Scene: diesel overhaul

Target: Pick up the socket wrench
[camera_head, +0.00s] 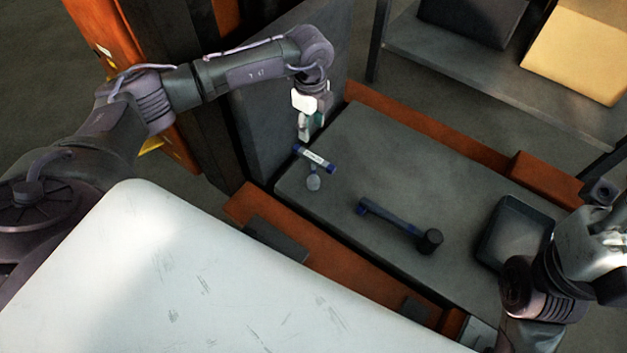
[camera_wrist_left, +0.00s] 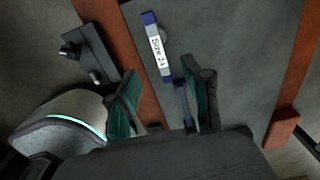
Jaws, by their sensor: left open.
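A dark tool with a blue handle and thick round head, apparently the socket wrench (camera_head: 395,222), lies on the grey bench top. A blue-ended bar with a white label (camera_head: 314,159) lies farther left, beside a small grey rounded piece (camera_head: 313,183). In the left wrist view the label on the bar (camera_wrist_left: 158,48) reads "Size 24". My left gripper (camera_head: 304,132) is open and empty, above the bench near the labelled bar and apart from the wrench. Its fingers also show in the left wrist view (camera_wrist_left: 162,98). My right arm is at the lower right; its jaws cannot be made out.
A dark shallow tray (camera_head: 513,236) is right of the wrench. Orange rails (camera_head: 440,130) border the bench (camera_head: 400,165). A dark upright panel (camera_head: 268,140) stands close behind my left gripper. A shelf with a yellowish box (camera_head: 585,52) is beyond. The bench middle is mostly clear.

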